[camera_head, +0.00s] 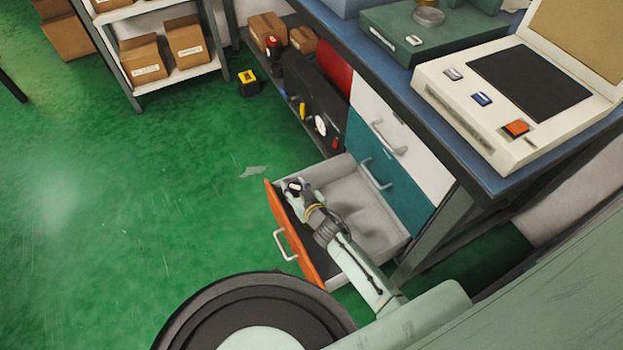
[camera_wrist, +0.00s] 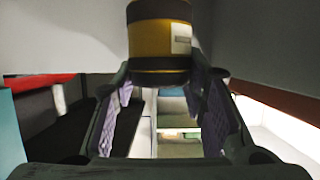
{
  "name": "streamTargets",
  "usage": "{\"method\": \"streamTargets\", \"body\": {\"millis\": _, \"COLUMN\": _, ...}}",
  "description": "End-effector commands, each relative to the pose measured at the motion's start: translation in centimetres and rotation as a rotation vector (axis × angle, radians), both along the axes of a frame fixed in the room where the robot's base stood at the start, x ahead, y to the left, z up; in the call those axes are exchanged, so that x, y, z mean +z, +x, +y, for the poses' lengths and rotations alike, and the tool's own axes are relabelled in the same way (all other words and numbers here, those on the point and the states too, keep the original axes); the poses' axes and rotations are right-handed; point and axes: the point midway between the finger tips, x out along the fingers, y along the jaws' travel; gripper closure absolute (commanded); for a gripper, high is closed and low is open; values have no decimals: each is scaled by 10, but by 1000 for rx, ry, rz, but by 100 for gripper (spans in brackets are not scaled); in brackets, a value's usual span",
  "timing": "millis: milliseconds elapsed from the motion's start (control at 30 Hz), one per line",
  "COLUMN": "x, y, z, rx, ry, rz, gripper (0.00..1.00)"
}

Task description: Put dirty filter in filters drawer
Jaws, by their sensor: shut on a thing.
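In the wrist view, the filter (camera_wrist: 160,40) is a short cylinder with dark ends, a yellow-brown band and a pale label. My gripper (camera_wrist: 168,82) is shut on it, with one finger on each side. In the head view, my gripper (camera_head: 295,188) is at the open drawer, just inside its orange front (camera_head: 292,236). The drawer's pale grey inside (camera_head: 372,200) looks empty beyond my arm. The filter is too small and covered to make out in the head view. I cannot tell whether it touches the drawer floor.
A teal drawer (camera_head: 390,178) and a white drawer (camera_head: 385,120) above are shut. The blue bench top (camera_head: 395,85) carries a cream device (camera_head: 520,95) and a green device (camera_head: 420,38). A shelf with boxes (camera_head: 165,60) stands at the back left.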

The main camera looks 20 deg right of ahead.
Motion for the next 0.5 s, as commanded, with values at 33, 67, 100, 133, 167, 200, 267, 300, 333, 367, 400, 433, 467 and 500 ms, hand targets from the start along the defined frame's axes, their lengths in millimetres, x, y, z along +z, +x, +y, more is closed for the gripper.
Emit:
{"method": "streamTargets", "body": {"millis": 33, "x": -9, "y": 1, "z": 1, "rx": -1, "ry": 2, "rz": -1, "gripper": 90}}
{"method": "streamTargets", "body": {"millis": 67, "x": -13, "y": 0, "z": 0, "rx": -1, "ry": 1, "rz": 0, "gripper": 90}}
{"method": "streamTargets", "body": {"millis": 100, "x": -17, "y": 0, "z": 1, "rx": 0, "ry": 1, "rz": 0, "gripper": 90}}
{"method": "streamTargets", "body": {"millis": 133, "x": -20, "y": 0, "z": 0, "rx": 0, "ry": 1, "rz": -1, "gripper": 90}}
{"method": "streamTargets", "body": {"millis": 167, "x": -22, "y": 1, "z": 0, "rx": 0, "ry": 1, "rz": -1, "gripper": 90}}
{"method": "streamTargets", "body": {"millis": 200, "x": -25, "y": 1, "z": 0, "rx": 0, "ry": 1, "rz": -1, "gripper": 90}}
{"method": "streamTargets", "body": {"millis": 267, "x": -33, "y": 0, "z": 0, "rx": -1, "ry": 0, "rz": 0, "gripper": 90}}
{"method": "streamTargets", "body": {"millis": 300, "x": -39, "y": 0, "z": 1, "rx": 0, "ry": 0, "rz": 0, "gripper": 90}}
{"method": "streamTargets", "body": {"millis": 333, "x": -45, "y": 0, "z": 1, "rx": 0, "ry": 1, "rz": 1, "gripper": 90}}
{"method": "streamTargets", "body": {"millis": 367, "x": -50, "y": 1, "z": 1, "rx": 0, "ry": 1, "rz": 0, "gripper": 90}}
{"method": "streamTargets", "body": {"millis": 400, "x": -55, "y": 1, "z": 1, "rx": 0, "ry": 0, "rz": 0, "gripper": 90}}
{"method": "streamTargets", "body": {"millis": 433, "x": -59, "y": 1, "z": 1, "rx": 0, "ry": 0, "rz": 0, "gripper": 90}}
{"method": "streamTargets", "body": {"millis": 467, "x": -62, "y": 1, "z": 1, "rx": 0, "ry": 0, "rz": 0, "gripper": 90}}
{"method": "streamTargets", "body": {"millis": 500, "x": -64, "y": 0, "z": 1, "rx": 1, "ry": -1, "rz": -1, "gripper": 90}}
